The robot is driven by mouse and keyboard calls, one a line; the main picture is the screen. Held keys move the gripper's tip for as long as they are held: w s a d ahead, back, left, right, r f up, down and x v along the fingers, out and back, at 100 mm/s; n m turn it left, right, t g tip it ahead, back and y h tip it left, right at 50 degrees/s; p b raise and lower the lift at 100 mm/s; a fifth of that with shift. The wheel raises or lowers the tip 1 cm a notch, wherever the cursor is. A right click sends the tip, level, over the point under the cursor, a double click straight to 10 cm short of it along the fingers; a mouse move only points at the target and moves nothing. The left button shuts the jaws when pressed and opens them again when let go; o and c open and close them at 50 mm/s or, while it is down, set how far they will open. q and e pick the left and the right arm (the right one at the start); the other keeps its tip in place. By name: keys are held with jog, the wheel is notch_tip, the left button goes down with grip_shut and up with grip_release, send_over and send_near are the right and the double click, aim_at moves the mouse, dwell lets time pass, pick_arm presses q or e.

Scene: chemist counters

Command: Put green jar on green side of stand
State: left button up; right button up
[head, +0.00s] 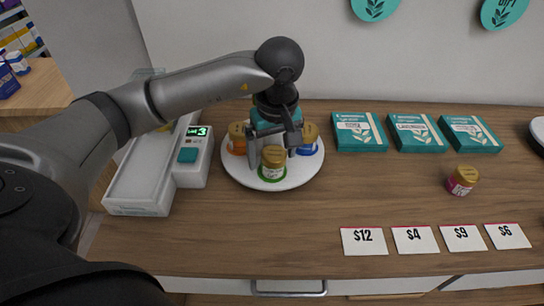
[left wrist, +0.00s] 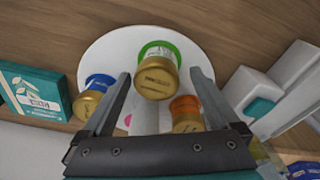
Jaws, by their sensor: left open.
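The green jar (head: 273,161), with a gold lid, stands upright on the green-marked front side of the round white stand (head: 232,168). The left wrist view also shows the green jar (left wrist: 156,75) and the green patch (left wrist: 160,47) at its base. My left gripper (head: 274,146) is over the stand, open, its fingers apart. In the wrist view its fingertips (left wrist: 160,74) lie on either side of the jar, with gaps between. An orange jar (head: 237,138) and a blue jar (head: 308,141) also stand on the stand, partly hidden by the gripper. My right gripper is out of view.
A scale with a white tray (head: 140,208) is left of the stand. Teal boxes (head: 359,132) line the back. A pink jar (head: 462,180) stands at the right, behind several price cards (head: 364,241).

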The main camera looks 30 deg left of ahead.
aim_at(274, 158)
pick_arm(q)
jog(key=r, duration=0.3)
jog(key=r+p, duration=0.1)
jog(key=r, duration=0.2)
jog(key=d+r, duration=0.1)
jog(key=r, duration=0.2)
jog(key=shift+s+r, duration=0.35)
